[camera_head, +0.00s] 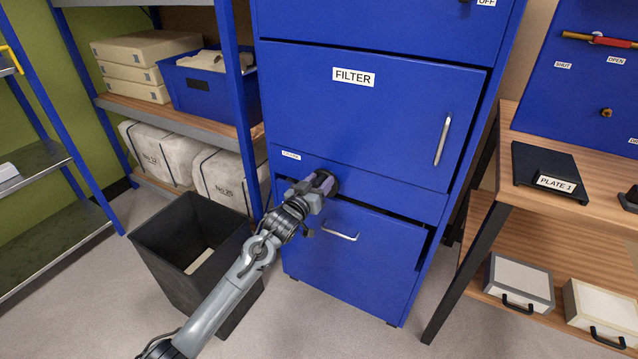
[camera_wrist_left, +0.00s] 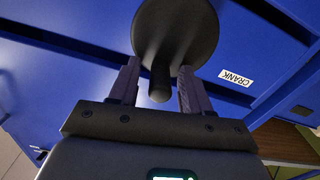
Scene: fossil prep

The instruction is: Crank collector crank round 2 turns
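The collector crank is a dark round disc with a stubby knob on the blue cabinet front. In the left wrist view the disc (camera_wrist_left: 176,30) fills the top middle, and its knob (camera_wrist_left: 159,84) points toward my camera. My left gripper (camera_wrist_left: 158,82) is open, one finger on each side of the knob, with a visible gap on both sides. In the head view my left gripper (camera_head: 320,184) is at the crank and hides most of it. A white CRANK label (camera_wrist_left: 236,77) is beside the disc. My right gripper is not in view.
The FILTER door (camera_head: 375,115) is above the crank, and a drawer with a handle (camera_head: 339,231) below it stands slightly open. A dark bin (camera_head: 165,262) is on the floor at left. A wooden bench (camera_head: 575,215) is at right.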

